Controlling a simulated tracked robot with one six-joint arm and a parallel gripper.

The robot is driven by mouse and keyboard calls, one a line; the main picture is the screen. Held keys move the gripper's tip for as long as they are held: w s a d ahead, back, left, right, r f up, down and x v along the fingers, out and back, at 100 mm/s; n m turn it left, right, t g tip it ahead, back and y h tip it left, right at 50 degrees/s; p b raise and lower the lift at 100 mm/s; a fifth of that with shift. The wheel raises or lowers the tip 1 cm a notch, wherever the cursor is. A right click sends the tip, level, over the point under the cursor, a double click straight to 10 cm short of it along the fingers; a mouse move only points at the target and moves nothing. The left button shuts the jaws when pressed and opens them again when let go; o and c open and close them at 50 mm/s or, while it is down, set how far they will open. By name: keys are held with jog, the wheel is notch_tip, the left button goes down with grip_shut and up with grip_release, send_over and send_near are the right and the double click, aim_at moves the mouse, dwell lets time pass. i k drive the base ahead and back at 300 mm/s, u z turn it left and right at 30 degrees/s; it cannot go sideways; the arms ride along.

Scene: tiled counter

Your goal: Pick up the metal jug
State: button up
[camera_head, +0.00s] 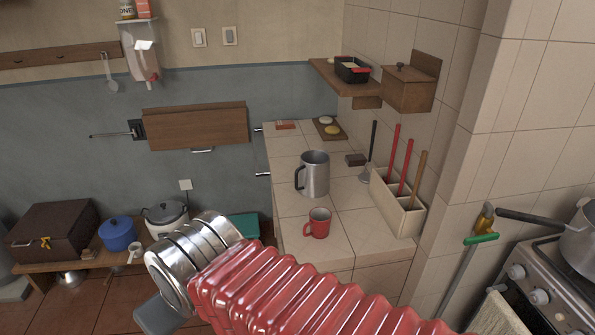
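The metal jug (314,173) is a grey, upright, cylindrical jug with a dark handle on its left side. It stands on the tiled counter (345,226), behind a small red mug (318,223). My arm, with red ribbed bellows and shiny metal rings, crosses the lower middle of the view, to the left of and in front of the counter. A grey plate-like part (156,314) shows below the metal end, and may be part of my gripper. My gripper's fingers cannot be made out clearly. Nothing of mine touches the jug.
A beige divided holder (405,212) with red- and wooden-handled tools stands right of the jug. A wall shelf (342,82) is above. A stove (545,280) stands at right.

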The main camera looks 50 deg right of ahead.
aim_at(314, 170)
jog(key=u, duration=0.05)
jog(key=i, duration=1.2)
jog(key=z, duration=1.25)
